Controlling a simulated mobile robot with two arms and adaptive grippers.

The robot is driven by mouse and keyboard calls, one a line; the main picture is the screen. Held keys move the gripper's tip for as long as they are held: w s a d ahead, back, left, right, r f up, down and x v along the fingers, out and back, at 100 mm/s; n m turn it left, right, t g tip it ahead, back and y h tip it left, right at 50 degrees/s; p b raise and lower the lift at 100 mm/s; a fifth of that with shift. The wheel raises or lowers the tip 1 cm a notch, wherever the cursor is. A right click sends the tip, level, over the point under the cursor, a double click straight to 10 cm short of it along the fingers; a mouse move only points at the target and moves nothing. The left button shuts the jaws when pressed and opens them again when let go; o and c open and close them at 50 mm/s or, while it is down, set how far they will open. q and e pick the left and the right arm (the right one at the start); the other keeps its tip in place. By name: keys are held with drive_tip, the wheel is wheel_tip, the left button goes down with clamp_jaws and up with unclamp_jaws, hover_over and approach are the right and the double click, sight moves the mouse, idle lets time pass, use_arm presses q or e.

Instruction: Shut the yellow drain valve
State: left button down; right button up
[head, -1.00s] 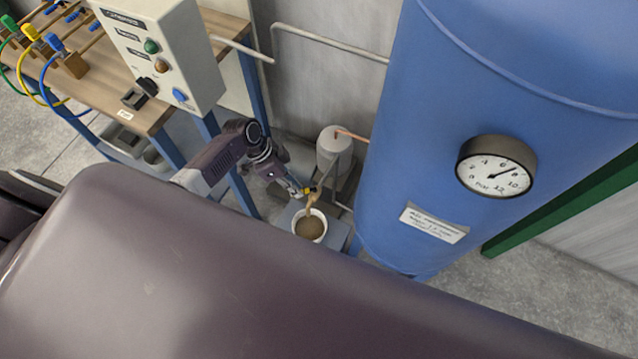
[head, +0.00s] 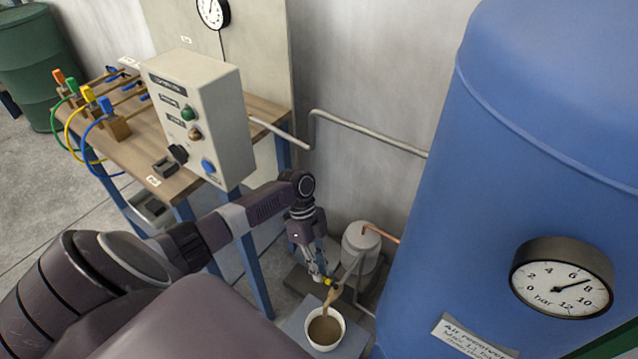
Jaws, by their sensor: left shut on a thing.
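The yellow drain valve (head: 327,281) shows as a small yellow spot low beside the blue tank, partly hidden by my left gripper. My left gripper (head: 321,277) reaches down from above and is shut on the valve's handle. A brownish stream (head: 332,296) runs from the outlet just under the valve. It falls into a white bucket (head: 309,341) that holds brown liquid. The handle's exact angle is too small to tell. My right gripper is out of view.
The blue tank (head: 500,150) with a pressure gauge (head: 562,278) fills the right side. A grey cylinder (head: 361,243) with a copper pipe stands close behind the valve. A workbench (head: 180,186) with a control box (head: 215,125) and coloured hose valves is at left.

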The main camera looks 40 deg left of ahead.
use_arm(q)
drive_tip(key=shift+w, duration=0.1)
idle(0.3)
drive_tip(key=c, duration=2)
unclamp_jaws()
drive_tip(key=shift+o, duration=0.2)
